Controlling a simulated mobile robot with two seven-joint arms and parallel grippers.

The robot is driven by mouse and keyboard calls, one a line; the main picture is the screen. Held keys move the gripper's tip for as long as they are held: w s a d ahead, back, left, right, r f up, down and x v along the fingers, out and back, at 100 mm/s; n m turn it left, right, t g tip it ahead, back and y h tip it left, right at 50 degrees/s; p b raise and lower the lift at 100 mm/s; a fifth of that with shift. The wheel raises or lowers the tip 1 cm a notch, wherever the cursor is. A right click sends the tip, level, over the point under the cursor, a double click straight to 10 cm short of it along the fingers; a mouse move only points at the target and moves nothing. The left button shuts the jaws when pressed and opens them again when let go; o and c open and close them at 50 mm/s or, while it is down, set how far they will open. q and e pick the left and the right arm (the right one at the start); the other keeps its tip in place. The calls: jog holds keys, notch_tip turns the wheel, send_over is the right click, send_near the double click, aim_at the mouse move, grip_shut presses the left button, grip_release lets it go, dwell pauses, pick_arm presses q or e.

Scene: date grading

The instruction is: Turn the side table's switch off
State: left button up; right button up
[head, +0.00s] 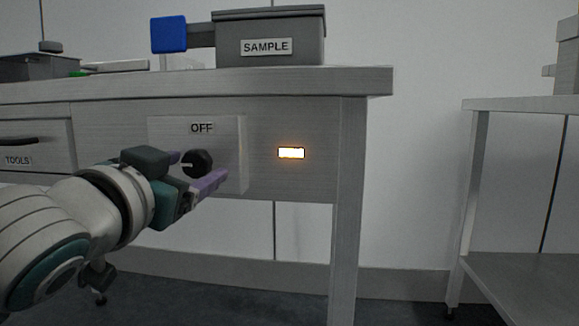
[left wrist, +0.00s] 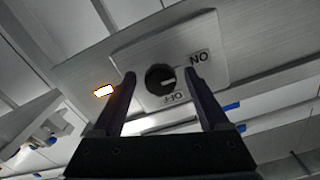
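The side table's switch is a round black knob (head: 201,163) on a light panel (head: 238,150). It also shows in the left wrist view (left wrist: 160,79), where OFF and ON labels are readable. The knob's white mark points left in the head view, on the side of the ON label rather than at OFF above. My left gripper (head: 199,168) reaches the panel with its purple fingers on either side of the knob. In the left wrist view the fingers (left wrist: 160,76) are apart, with gaps beside the knob. The right gripper is not in view.
A lamp (head: 291,153) right of the panel glows. A grey box labelled SAMPLE (head: 270,47) with a blue-ended handle (head: 169,35) stands on the tabletop (head: 230,80). A TOOLS drawer (head: 38,150) is at left. Another table (head: 520,104) stands at right, across a clear gap.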

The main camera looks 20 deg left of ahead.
pick_arm(q)
grip_shut()
dwell(0.4)
jog(key=m+p, duration=0.3)
jog(key=shift+a+r, duration=0.1)
jog(key=shift+r, duration=0.05)
jog(key=m+p, duration=0.2)
jog(key=m, duration=0.2)
jog(key=shift+m+p, duration=0.4)
jog(key=m+p, duration=0.2)
jog(key=m, duration=0.3)
jog(key=m+p, duration=0.1)
jog(key=m, duration=0.4)
jog(key=shift+m, duration=0.3)
